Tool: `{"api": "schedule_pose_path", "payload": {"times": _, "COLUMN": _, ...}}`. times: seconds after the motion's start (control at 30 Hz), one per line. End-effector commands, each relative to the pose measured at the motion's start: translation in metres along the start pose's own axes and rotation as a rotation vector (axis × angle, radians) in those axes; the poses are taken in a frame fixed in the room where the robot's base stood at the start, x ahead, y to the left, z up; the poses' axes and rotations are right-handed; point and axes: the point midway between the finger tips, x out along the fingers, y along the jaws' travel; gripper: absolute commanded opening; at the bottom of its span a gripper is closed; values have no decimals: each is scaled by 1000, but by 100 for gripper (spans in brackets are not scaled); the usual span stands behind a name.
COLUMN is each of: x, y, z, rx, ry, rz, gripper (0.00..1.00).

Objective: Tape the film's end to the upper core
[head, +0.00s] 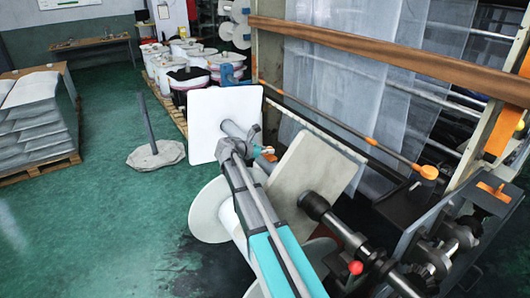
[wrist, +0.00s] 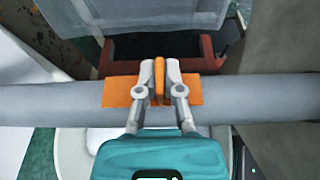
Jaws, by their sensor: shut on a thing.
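My gripper (wrist: 160,68) is shut on a piece of orange tape (wrist: 118,91) in the wrist view. An upright orange strip sits between the fingertips, and flat orange shows on both sides, against the grey upper core (wrist: 255,99), which runs across the picture. I cannot tell whether the tape is stuck down. A translucent grey sheet, perhaps the film (wrist: 135,16), shows beyond the core; its end is not clear. In the head view my gripper (head: 266,151) is by the core (head: 232,129), between two pale square plates, with a speck of orange at its tip.
Translucent film (head: 345,70) hangs behind a brown roller (head: 390,60) at right. Pale plates (head: 218,105) and (head: 312,165) flank the gripper closely.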

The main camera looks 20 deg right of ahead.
Motion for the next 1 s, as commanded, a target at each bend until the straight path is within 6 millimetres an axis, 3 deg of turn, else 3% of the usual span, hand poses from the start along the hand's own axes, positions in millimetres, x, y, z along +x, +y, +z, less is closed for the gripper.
{"api": "schedule_pose_path", "payload": {"times": 1.0, "x": 3, "y": 0, "z": -8, "rx": 0, "ry": 0, "rz": 0, "gripper": 0}}
